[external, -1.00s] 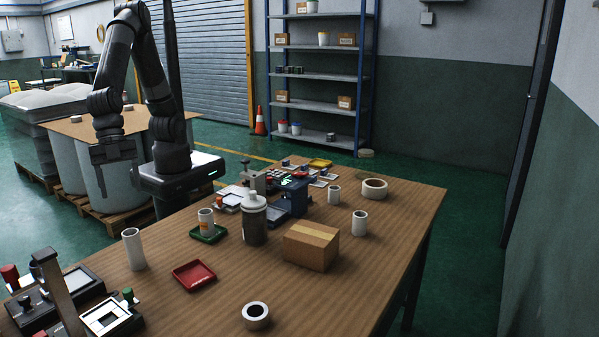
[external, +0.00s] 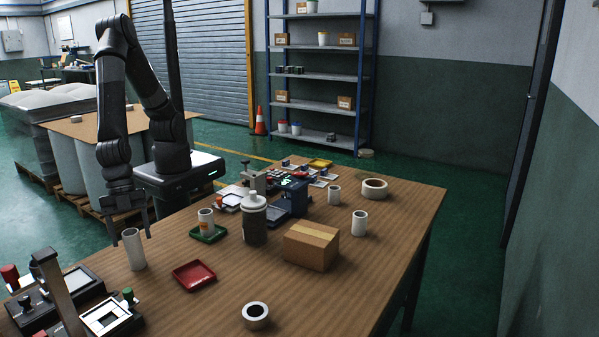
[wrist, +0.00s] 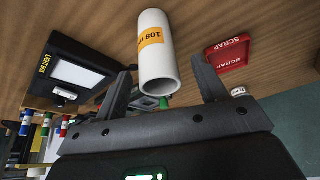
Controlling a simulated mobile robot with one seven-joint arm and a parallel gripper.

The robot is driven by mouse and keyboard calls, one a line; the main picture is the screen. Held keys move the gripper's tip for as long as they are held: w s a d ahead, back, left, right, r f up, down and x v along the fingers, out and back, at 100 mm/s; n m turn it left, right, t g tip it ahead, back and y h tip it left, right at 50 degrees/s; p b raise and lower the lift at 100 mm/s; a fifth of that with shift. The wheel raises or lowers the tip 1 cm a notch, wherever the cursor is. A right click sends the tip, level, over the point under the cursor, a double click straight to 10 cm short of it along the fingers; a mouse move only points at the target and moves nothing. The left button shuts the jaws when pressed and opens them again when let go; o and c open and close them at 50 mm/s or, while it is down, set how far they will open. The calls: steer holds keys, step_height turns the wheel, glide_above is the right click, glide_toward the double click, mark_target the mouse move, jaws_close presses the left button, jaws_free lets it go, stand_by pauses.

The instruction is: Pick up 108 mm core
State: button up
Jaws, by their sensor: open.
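The 108 mm core (external: 133,250) is a tall white tube standing upright near the table's left edge in the external view. In the wrist view the core (wrist: 153,68) shows an orange label reading 108, and its hollow end faces the camera. My gripper (external: 130,238) is open and points down at the core's upper part. In the wrist view its two fingers (wrist: 160,85) stand on either side of the core's near end, with gaps on both sides. Nothing is held.
A red scrap tray (external: 194,275) lies right of the core. Instruments with screens (external: 105,318) stand at the front left. Bare table lies around the core.

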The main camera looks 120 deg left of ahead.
mark_target(135, 253)
steer(key=shift+x, duration=1.55)
steer(key=shift+c, duration=0.6)
steer(key=c, duration=1)
steer(key=shift+o, duration=0.2)
steer(key=shift+d+r, duration=0.1)
steer(key=shift+r, duration=0.05)
